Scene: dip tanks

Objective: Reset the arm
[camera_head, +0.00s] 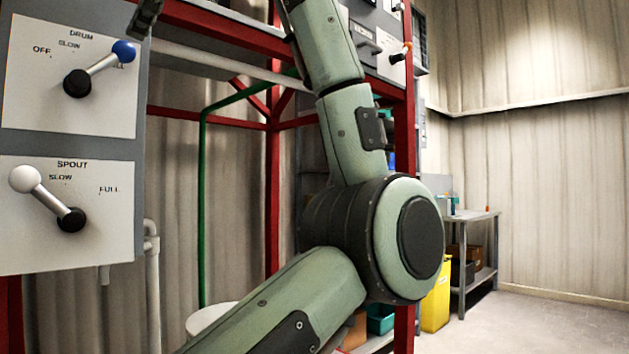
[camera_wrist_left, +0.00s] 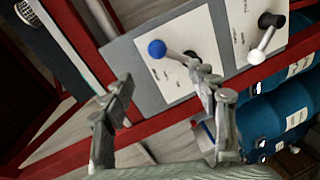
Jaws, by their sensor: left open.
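My left arm (camera_head: 345,140) bends across the middle of the head view and leaves at the top. A dark gripper finger (camera_head: 146,17) shows at the top left, above the drum panel. In the left wrist view my left gripper (camera_wrist_left: 164,80) is open, its two fingers apart with nothing between them. Beyond the fingers is the blue-knobbed drum lever (camera_wrist_left: 157,48), apart from the left finger; the right finger overlaps its base in the picture. In the head view the drum lever (camera_head: 124,51) points up right to FULL. My right gripper is out of view.
The white-knobbed spout lever (camera_head: 25,179) below tilts up left, left of SLOW. Red frame posts (camera_head: 272,180) and a green pipe (camera_head: 203,200) stand behind. Blue drums (camera_wrist_left: 270,125) show in the wrist view. A yellow bin (camera_head: 436,305) and bench (camera_head: 475,216) stand right; the right floor is clear.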

